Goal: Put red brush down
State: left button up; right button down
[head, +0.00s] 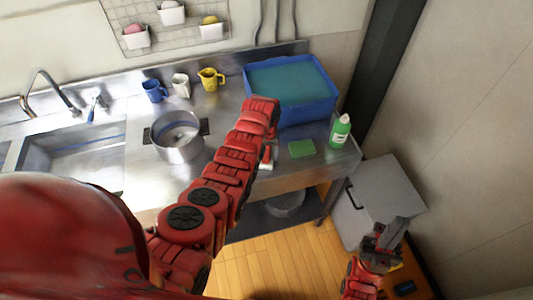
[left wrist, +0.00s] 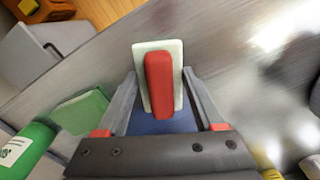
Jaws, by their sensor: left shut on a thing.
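The red brush (left wrist: 160,85) has a red handle on a pale white base. In the left wrist view it sits between the two fingers of my left gripper (left wrist: 161,80), which is shut on it. A small red and white part of the brush (head: 266,158) shows in the head view beside my left wrist, over the counter's front part. My arm hides most of the left gripper there. I cannot tell whether the brush touches the counter. My right gripper (head: 388,236) hangs at the lower right by the grey cabinet; its opening is unclear.
On the steel counter (head: 225,140) stand a blue bin (head: 330,107), a green sponge (head: 302,149) and a green bottle (head: 340,132) to the right. A metal pot (head: 178,150), a blue cup (head: 154,91), a white cup (head: 181,85) and a yellow cup (head: 209,78) stand left.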

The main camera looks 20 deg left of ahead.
aim_at(267, 152)
pick_arm(q)
jog(key=shift+f, duration=0.15)
jog(key=o, duration=1.4)
jog(key=shift+o, duration=0.2)
jog(key=shift+r, duration=0.2)
jog(key=shift+r+b, duration=0.3)
jog(key=shift+r, duration=0.3)
notch_tip(267, 152, up, 4)
jog(key=shift+w+f+b, duration=0.1)
jog(key=shift+b, duration=0.8)
notch_tip(267, 152, up, 4)
jog(key=shift+r+p, duration=0.25)
jog(key=shift+p, duration=0.2)
notch_tip(267, 152, up, 2)
jog(key=p, duration=0.2)
jog(key=shift+r+p, duration=0.25)
jog(key=shift+p, duration=0.15)
